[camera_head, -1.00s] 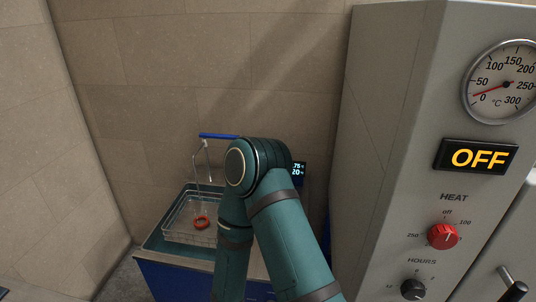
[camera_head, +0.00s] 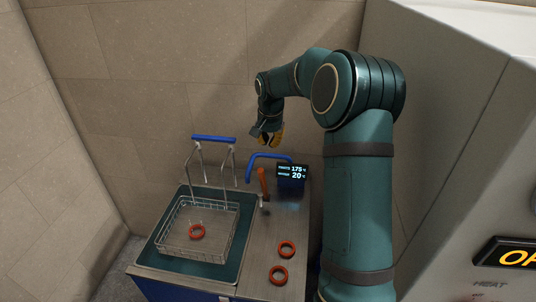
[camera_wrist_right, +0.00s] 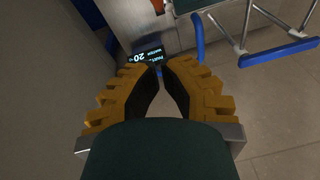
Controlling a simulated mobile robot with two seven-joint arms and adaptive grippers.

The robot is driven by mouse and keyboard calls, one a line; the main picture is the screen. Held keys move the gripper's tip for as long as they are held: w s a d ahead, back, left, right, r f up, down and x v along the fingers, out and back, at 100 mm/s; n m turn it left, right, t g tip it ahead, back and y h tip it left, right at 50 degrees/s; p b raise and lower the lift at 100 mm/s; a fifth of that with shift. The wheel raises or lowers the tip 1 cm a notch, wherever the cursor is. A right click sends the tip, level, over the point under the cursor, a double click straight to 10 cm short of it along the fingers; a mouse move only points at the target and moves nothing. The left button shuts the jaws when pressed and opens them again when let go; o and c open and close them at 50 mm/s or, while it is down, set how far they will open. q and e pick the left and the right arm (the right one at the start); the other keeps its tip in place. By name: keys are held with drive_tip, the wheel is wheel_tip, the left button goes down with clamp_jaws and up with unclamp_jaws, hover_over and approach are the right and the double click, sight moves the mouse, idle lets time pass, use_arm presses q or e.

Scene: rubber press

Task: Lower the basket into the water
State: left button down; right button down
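The wire basket (camera_head: 225,235) sits at the teal tank opening (camera_head: 165,243), with a red ring (camera_head: 197,232) inside. I cannot tell its height against the water. Its tall wire hanger ends in a blue handle bar (camera_head: 214,139), which also shows at the upper right of the wrist view (camera_wrist_right: 280,52). My right gripper (camera_head: 270,138) is in the air, right of the blue handle and apart from it. In the wrist view its yellow fingers (camera_wrist_right: 160,68) have their tips close together with nothing seen between; how far they are open is unclear. My left gripper is out of view.
A blue curved rail (camera_head: 268,156), an orange-handled part (camera_head: 263,181) and a small display (camera_head: 291,172) reading 175 and 20 stand right of the basket. Two red rings (camera_head: 287,249) (camera_head: 278,274) lie on the metal top. A large grey machine (camera_head: 455,130) bounds the right; walls close the back and left.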

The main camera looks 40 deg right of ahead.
drive_tip(key=shift+s+d+r, duration=0.15)
drive_tip(key=shift+d+r, duration=0.2)
drive_tip(key=shift+r, duration=0.2)
drive_tip(key=shift+s+d+r, duration=0.1)
drive_tip(key=shift+d+r, duration=0.2)
drive_tip(key=shift+r, duration=0.25)
drive_tip(key=shift+f, duration=0.1)
wheel_tip(320, 180, down, 11)
drive_tip(key=a, duration=0.2)
drive_tip(key=shift+f, duration=0.2)
drive_tip(key=shift+a, duration=0.1)
